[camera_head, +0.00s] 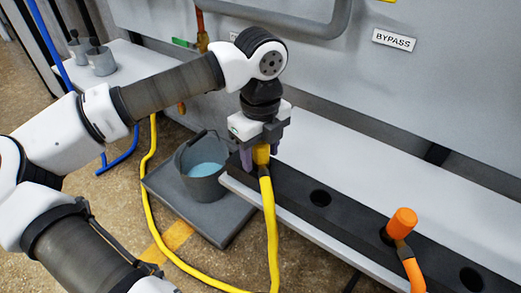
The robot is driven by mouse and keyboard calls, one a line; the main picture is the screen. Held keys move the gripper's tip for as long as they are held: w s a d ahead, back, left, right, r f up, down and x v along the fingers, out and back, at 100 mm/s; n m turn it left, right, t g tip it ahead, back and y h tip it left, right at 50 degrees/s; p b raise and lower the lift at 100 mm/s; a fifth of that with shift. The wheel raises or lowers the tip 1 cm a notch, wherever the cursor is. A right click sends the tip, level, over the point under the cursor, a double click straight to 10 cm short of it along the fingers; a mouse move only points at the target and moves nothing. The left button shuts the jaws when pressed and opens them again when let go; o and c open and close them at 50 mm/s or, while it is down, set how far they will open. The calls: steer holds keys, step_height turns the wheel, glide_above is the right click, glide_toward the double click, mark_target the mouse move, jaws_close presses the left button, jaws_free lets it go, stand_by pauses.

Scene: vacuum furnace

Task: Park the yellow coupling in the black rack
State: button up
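The yellow coupling (262,154) is upright between the fingers of my gripper (260,158), at the left end of the black rack (355,222). The fingers appear closed on it, one on each side. Its yellow hose (269,215) hangs from it over the rack's front edge. The gripper points down. The coupling's lower end and the rack surface beneath it are hidden, so I cannot tell whether it sits in a hole or just above. An open round hole (320,198) shows to its right.
An orange coupling (402,221) with its orange hose stands in the rack further right, with another open hole (471,279) beyond. A grey bucket of water (205,185) stands on a dark platform (222,226) left of the rack. A BYPASS label (394,40) is on the wall behind.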

steer(key=shift+o, duration=0.3)
step_height(320, 180, up, 14)
steer(key=p, duration=0.5)
steer(key=shift+p, duration=0.3)
